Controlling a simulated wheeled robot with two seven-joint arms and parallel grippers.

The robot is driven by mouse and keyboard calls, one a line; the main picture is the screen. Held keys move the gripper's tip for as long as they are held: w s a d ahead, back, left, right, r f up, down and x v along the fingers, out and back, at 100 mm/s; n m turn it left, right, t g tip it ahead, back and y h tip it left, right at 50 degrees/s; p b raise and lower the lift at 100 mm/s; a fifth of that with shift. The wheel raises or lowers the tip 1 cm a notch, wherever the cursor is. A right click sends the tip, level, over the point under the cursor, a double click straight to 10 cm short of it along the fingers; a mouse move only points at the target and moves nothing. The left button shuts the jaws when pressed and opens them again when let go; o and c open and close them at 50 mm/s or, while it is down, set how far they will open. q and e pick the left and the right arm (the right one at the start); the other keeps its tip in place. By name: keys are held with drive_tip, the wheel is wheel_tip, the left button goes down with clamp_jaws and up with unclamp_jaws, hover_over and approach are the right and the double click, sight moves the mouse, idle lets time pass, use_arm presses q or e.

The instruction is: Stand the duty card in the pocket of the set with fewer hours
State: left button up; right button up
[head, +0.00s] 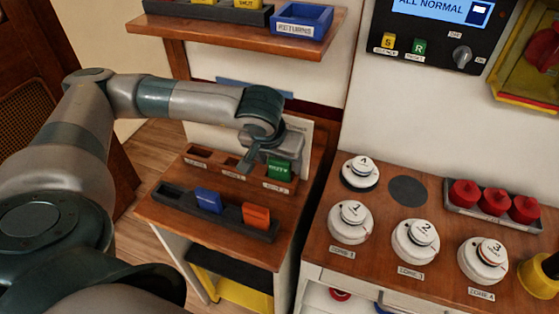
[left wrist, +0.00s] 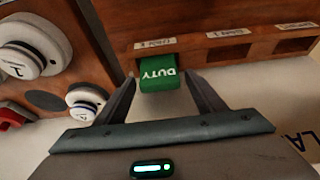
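The green duty card (head: 280,168) stands in the right-hand pocket of a row of three in the wooden shelf (head: 213,169) in the head view. In the left wrist view the card (left wrist: 159,73) shows its word DUTY, with a labelled pocket edge beside it. My left gripper (head: 262,158) is right behind the card. In the left wrist view its two fingers (left wrist: 161,92) are spread, one on each side of the card, with gaps visible. The other two pockets look empty. Pocket labels are too small to read surely. My right gripper is not in view.
A dark rack (head: 176,201) in front holds a blue card (head: 207,200) and an orange card (head: 256,215). Numbered white dials (head: 350,222) and a tray of red knobs (head: 495,200) are on the right bench. A blue returns tray (head: 301,20) sits on the upper shelf.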

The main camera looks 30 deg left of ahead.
use_arm(q)
drive_tip(key=shift+r+p, duration=0.25)
drive_tip(key=shift+p, duration=0.1)
drive_tip(key=shift+b+v, duration=0.45)
drive_tip(key=shift+v, duration=0.65)
drive_tip(key=b+v, duration=0.4)
drive_tip(key=v, duration=0.5)
drive_tip(key=shift+s+r, duration=0.25)
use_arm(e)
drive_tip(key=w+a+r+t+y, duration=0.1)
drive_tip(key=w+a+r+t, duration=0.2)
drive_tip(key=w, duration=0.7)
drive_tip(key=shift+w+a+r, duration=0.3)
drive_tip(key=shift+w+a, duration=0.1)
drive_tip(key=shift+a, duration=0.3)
